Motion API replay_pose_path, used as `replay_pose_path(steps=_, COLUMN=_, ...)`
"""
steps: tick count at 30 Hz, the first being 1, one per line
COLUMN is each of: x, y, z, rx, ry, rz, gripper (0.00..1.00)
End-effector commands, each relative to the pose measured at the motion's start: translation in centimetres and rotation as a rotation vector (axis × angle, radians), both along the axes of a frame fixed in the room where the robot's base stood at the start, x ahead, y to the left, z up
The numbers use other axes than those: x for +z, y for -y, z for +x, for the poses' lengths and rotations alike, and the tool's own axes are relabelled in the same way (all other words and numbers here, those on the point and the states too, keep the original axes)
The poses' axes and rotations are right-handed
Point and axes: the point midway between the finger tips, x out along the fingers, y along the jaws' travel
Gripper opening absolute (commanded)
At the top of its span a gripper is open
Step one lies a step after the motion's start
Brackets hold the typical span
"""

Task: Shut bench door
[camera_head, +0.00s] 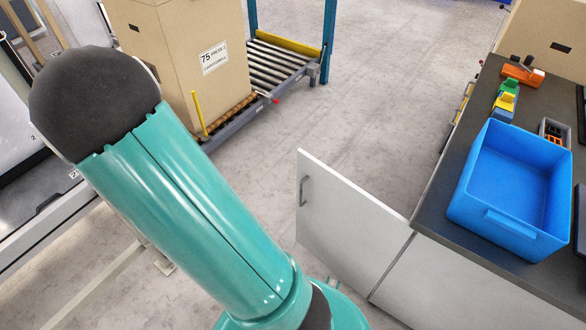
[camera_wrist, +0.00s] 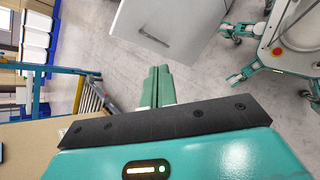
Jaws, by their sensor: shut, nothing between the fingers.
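The bench door (camera_head: 350,218) is a white panel with a dark grey handle (camera_head: 303,190) near its free edge. It stands open, swung out from the front of the bench (camera_head: 440,280) into the aisle. In the wrist view the door (camera_wrist: 175,25) shows at the top, with its handle (camera_wrist: 154,37) towards its lower left corner. My gripper (camera_wrist: 158,72) has its green fingers shut together with nothing between them. In that view the fingertips lie just below the door's edge, apart from it in the picture. The head view shows only my teal arm, not the gripper.
A blue bin (camera_head: 510,185) stands on the dark bench top, with small coloured items (camera_head: 508,95) behind it. The floor (camera_head: 350,110) between conveyor and bench is clear.

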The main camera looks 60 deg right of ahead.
Motion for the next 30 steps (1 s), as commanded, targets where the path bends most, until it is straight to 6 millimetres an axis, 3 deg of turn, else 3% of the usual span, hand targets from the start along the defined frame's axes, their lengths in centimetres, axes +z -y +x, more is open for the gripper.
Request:
replay_pose_path(steps=3, x=-3.1, y=2.6, z=-0.7, rx=0.058, ry=-0.153, rz=-0.075, gripper=0.00)
replay_pose_path(steps=18, x=-14.3, y=12.2, z=-3.7, rx=0.402, ry=-0.723, rz=-0.316, gripper=0.00)
replay_pose_path(steps=24, x=-16.5, y=13.8, z=-4.4, rx=0.489, ry=-0.825, rz=-0.350, gripper=0.00)
replay_pose_path(steps=30, x=-16.7, y=15.3, z=-4.8, rx=0.497, ry=-0.837, rz=-0.353, gripper=0.00)
